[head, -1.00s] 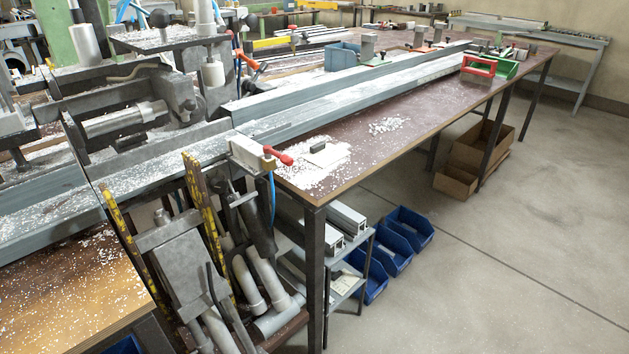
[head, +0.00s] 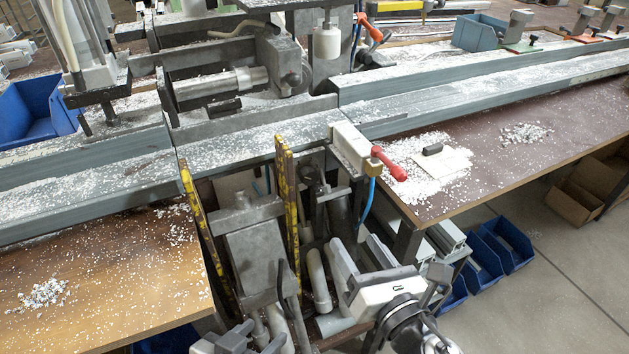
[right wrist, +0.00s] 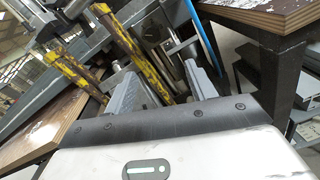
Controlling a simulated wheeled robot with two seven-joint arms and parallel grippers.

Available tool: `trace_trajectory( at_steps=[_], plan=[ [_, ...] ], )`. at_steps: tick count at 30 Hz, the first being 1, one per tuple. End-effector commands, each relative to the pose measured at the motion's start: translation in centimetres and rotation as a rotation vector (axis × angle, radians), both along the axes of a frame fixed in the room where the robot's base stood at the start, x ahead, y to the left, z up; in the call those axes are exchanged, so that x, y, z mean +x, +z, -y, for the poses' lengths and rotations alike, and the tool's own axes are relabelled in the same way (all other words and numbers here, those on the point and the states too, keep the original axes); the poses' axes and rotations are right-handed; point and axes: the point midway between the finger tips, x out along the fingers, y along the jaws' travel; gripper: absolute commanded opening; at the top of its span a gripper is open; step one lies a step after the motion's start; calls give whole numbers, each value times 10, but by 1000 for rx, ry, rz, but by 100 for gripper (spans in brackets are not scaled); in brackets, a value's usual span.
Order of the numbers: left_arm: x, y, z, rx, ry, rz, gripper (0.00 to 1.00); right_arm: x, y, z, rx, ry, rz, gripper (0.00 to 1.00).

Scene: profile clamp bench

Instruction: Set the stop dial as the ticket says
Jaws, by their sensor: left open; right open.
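A pale card (head: 456,164) lies among white chips on the right-hand table, with a small dark block on it; I cannot read any writing or tell whether it is the ticket. I cannot make out the stop dial. My right gripper (head: 362,248) is at the lower middle in the head view, below the white block with the red lever. Its fingers stand apart and empty in the right wrist view (right wrist: 163,82). My left gripper (head: 245,332) shows only partly at the bottom edge, left of the right one; it is open.
A long grey profile rail (head: 95,194) crosses the bench. A white block (head: 350,146) with a red lever (head: 389,163) sits at its front. Blue bins (head: 507,246) stand on the floor at right.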

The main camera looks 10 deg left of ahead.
Motion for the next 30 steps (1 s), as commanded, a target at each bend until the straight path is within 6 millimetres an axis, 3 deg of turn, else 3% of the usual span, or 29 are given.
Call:
trace_trajectory(
  at_steps=[3, 6, 11, 24, 30],
  plan=[
    [1, 1, 0, 1, -1, 1, 49, 4, 6, -7, -186, 40, 155, 56],
    [3, 3, 0, 2, -1, 7, 49, 9, 8, -12, -231, 48, 194, 56],
    [7, 6, 0, 6, -2, 16, 49, 30, 9, -26, -229, 46, 194, 56],
    [6, -2, 0, 4, -3, 13, 49, 107, 7, -78, -225, 45, 191, 56],
    [5, -1, 1, -6, -2, 18, 49, 129, 7, -92, -225, 45, 189, 56]
  ],
)
